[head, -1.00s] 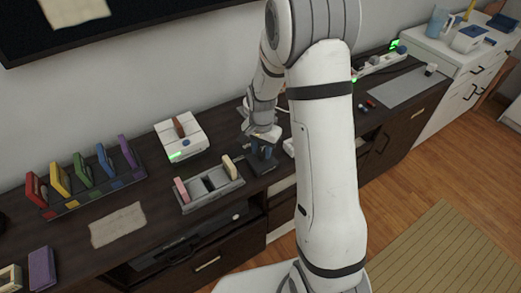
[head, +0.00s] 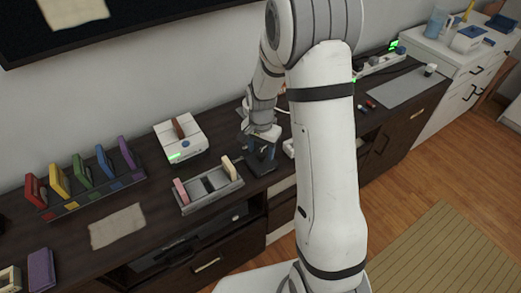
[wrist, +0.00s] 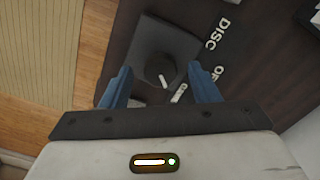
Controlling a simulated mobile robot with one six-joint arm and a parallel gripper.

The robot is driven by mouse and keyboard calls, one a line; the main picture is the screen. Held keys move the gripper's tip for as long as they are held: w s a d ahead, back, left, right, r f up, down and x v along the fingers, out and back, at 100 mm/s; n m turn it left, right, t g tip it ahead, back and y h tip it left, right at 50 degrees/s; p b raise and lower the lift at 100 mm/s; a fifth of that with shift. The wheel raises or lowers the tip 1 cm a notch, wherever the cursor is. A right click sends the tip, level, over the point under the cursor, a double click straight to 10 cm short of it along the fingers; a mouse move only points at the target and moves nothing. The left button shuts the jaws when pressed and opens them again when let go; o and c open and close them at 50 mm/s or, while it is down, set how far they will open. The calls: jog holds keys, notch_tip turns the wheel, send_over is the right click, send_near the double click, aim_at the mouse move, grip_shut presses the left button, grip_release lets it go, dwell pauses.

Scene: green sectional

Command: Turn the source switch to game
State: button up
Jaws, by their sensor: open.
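The source switch is a dark square plate (wrist: 165,40) with a round dark knob (wrist: 152,66) that bears a white pointer mark. In the wrist view the mark sits at the knob's lower side, pointing down and slightly right. A third white label (wrist: 178,93) lies below right of the knob and is too small to read. My gripper (wrist: 161,80) is open, its blue fingers on either side of the knob, apart from it. In the head view my gripper (head: 261,150) is over the dark switch plate (head: 262,165).
A grey tray (head: 210,191) with upright pieces and a white device (head: 181,138) with a green light stand left of my gripper. A rack of coloured cases (head: 93,198) is farther left. A white power strip (head: 380,62) lies at the back right.

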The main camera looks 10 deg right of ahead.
aim_at(261, 153)
notch_tip(261, 153, up, 7)
jog(key=shift+r, duration=0.1)
dwell(0.7)
jog(key=s+r+n+t, duration=0.1)
jog(key=s+r+n, duration=0.3)
jog(key=s, duration=0.6)
jog(key=s+r+n+t, duration=0.1)
jog(key=s+r+n, duration=0.3)
jog(key=s+r, duration=0.4)
jog(key=shift+s+r+n+t, duration=0.3)
jog(key=shift+s, duration=1.3)
